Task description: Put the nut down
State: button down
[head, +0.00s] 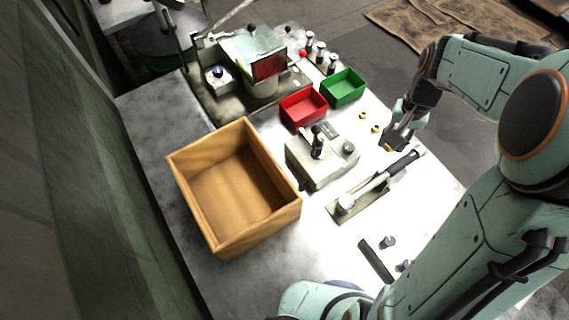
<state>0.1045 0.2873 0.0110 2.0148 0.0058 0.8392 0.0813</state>
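My gripper (390,144) points down over the right side of the white table, just behind the black-handled tool. A small brass-yellow nut (388,148) shows at its fingertips, low over the table or on it. The fingers partly hide this nut; I cannot tell whether they grip it or are only around it. Two more brass-yellow nuts, one nearer (375,129) and one farther (362,115), lie on the table to the left of my gripper, roughly in line with it.
A red bin (303,121) and a green bin (343,101) stand behind the nuts. A grey block fixture (334,172) is at left, and a black-handled lever tool (365,195) lies close in front. A large wooden box (181,172) stands farther left.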

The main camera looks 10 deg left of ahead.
aim_at(233, 188)
jog(key=s+a+n, duration=0.1)
jog(key=a+n, duration=0.3)
jog(key=a, duration=0.4)
jog(key=a+n, duration=0.4)
jog(key=a, duration=0.4)
jog(key=s+a+n, duration=0.1)
jog(key=a+n, duration=0.3)
jog(key=a, duration=0.4)
jog(key=shift+s, duration=0.35)
jog(key=s+a+n, duration=0.5)
jog(key=s+a, duration=0.1)
jog(key=a, duration=0.2)
jog(key=f, duration=1.6)
jog(key=shift+w+a+f, duration=0.1)
jog(key=shift+w+f, duration=0.1)
jog(key=shift+f, duration=0.2)
jog(key=shift+f, duration=0.1)
jog(key=c, duration=0.9)
grip_release()
notch_tip(233, 188, up, 12)
